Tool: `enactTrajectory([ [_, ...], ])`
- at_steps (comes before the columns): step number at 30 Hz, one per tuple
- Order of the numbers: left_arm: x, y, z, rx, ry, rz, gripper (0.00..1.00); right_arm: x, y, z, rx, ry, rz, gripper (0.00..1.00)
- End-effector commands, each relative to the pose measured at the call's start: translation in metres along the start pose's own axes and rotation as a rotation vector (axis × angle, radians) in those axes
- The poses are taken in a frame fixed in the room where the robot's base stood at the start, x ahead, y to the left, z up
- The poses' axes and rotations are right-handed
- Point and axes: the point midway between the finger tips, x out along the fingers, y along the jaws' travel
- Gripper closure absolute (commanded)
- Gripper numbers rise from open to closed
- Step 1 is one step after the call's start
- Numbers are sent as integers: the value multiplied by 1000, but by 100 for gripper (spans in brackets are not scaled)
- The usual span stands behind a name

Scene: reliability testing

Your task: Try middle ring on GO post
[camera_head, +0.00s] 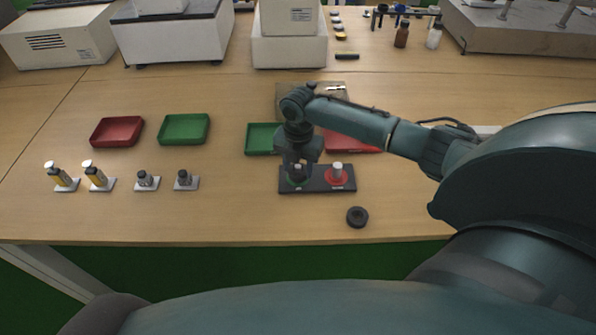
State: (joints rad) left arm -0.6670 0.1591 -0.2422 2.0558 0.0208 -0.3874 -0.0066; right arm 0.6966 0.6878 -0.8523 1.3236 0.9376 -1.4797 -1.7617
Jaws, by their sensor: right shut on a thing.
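A dark gauge base (318,187) stands near the front of the table. Its left post (297,179) has a green foot, and its right post (337,172) is pale with a red foot and bare. My right gripper (298,170) points down directly over the green-footed post, shut on the middle ring. The fingers mostly hide this dark ring, and I cannot tell whether it is around the post or just above it. Another black ring (357,216) lies flat on the table, right of and in front of the base. My left gripper is not in view.
Red (117,131) and green (183,129) trays lie at left. Another green tray (262,139) and a partly hidden red tray (358,143) lie behind the base. Several small bottles (97,177) stand front left. White instruments (172,34) line the back. The table front centre-left is clear.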

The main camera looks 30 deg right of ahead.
Motion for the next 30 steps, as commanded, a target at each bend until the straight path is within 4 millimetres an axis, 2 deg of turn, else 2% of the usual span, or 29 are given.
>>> enactTrajectory([
  [4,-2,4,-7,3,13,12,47,-1,0,0,0,0,0,78],
  [6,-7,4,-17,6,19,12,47,-8,0,0,0,0,0,78],
  [9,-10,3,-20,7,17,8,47,-13,0,0,0,0,0,78],
  [18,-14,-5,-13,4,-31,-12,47,-28,0,0,0,0,0,78],
  [30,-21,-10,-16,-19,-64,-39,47,-48,0,0,0,0,1,78],
])
